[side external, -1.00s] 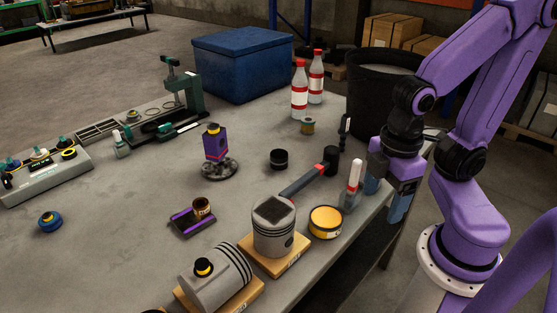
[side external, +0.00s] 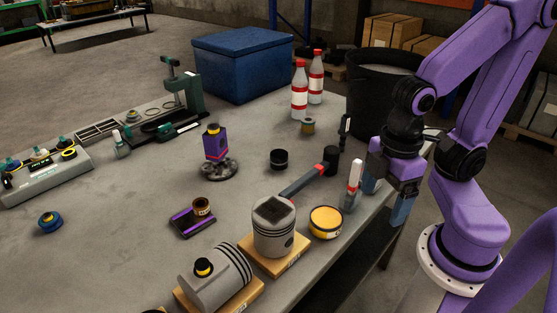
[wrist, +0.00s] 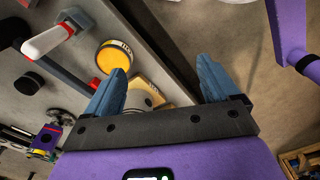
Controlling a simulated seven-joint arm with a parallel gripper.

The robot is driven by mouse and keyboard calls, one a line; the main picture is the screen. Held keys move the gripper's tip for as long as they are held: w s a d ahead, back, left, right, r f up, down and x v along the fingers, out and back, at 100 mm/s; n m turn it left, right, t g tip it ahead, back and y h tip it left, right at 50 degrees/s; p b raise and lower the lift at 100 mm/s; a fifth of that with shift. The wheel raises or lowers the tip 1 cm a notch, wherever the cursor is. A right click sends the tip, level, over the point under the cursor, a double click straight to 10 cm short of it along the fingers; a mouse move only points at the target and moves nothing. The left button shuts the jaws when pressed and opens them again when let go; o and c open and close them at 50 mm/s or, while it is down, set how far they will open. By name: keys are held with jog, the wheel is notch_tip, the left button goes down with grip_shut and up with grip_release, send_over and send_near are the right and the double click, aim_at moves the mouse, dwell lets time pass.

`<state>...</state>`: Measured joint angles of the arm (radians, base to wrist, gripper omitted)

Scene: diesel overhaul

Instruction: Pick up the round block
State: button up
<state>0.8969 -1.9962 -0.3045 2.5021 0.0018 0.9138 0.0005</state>
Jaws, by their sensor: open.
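No thing is plainly marked as the round block. Round things on the table include a short black cylinder (side external: 279,159) near the middle, a yellow-topped tin (side external: 326,222) near the right edge, and a blue round piece (side external: 50,221) at far left. The black cylinder (wrist: 27,84) and the tin (wrist: 114,56) also show in the wrist view. My gripper (side external: 388,197) is open and empty at the table's right edge, apart from these things. In the wrist view its fingers (wrist: 161,68) are spread, with the tin beyond the left finger.
Pistons on wooden blocks (side external: 273,228) stand at the front. Two bottles (side external: 300,92), a blue box (side external: 243,62) and a black bin (side external: 382,90) are at the back. Table middle is partly clear.

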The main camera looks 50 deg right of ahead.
jog(key=w+a+f+n+h, duration=0.1)
jog(key=w+a+n+h, duration=0.2)
jog(key=w, duration=0.8)
jog(key=w+a+f+h, duration=0.1)
jog(key=w+a+h, duration=0.25)
jog(key=w, duration=0.85)
jog(key=n+h, duration=0.2)
jog(key=h, duration=0.5)
send_near(273, 158)
jog(key=shift+g+h, duration=0.25)
jog(key=shift+g, duration=0.05)
jog(key=x, duration=0.7)
jog(key=shift+w+d+f, duration=0.2)
jog(key=shift+w+d, duration=0.05)
jog(key=shift+d, duration=0.1)
jog(key=shift+f+x, duration=0.1)
jog(key=shift+x, duration=1.2)
jog(key=shift+f+x, duration=0.15)
jog(key=shift+x, duration=1.15)
jog(key=shift+a, duration=0.1)
jog(key=shift+c, duration=0.3)
